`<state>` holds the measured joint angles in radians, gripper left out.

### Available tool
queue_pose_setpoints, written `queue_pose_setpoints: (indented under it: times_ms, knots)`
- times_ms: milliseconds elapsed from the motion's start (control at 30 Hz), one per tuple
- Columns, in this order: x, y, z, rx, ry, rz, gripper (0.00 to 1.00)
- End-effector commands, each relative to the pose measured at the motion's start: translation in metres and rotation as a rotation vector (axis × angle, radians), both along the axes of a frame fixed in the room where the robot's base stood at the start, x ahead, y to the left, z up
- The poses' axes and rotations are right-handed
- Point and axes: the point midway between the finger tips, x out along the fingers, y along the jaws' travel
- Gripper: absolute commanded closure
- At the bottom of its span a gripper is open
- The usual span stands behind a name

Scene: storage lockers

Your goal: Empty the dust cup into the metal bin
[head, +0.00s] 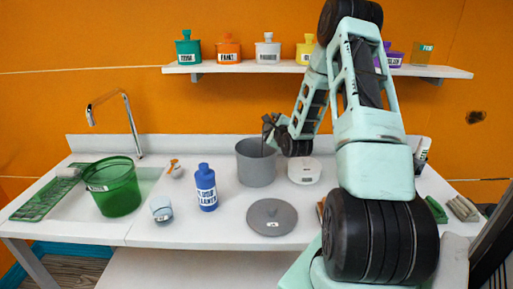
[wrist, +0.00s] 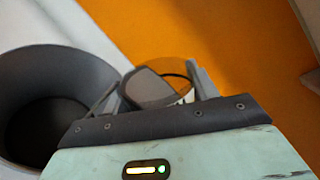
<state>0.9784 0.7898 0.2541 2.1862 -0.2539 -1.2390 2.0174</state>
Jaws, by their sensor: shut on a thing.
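The metal bin (head: 256,170) is an open grey cylinder at the middle of the counter; in the wrist view its dark, open mouth (wrist: 45,125) is at the left. My gripper (head: 270,128) is above the bin's back right rim. In the wrist view my gripper (wrist: 155,92) is shut on a round, clear-walled cup with a grey part inside, which I take for the dust cup (wrist: 150,88). The cup is beside the bin's opening in that view. Its lower part is hidden by the gripper body, and I cannot tell its contents.
A grey round lid (head: 271,215) lies flat in front of the bin. A white appliance (head: 304,170) stands close right of it, and a blue bottle (head: 206,188) to the left. A green bucket (head: 113,188) is farther left. A shelf (head: 300,69) with canisters hangs behind.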

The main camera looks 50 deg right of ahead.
Motion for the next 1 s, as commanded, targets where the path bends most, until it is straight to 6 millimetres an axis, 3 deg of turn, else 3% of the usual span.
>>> queue_pose_setpoints:
  times_ms: [1000]
  knots:
    - [0.0015,0.0020,0.0016,-0.094,0.064,0.001,0.67]
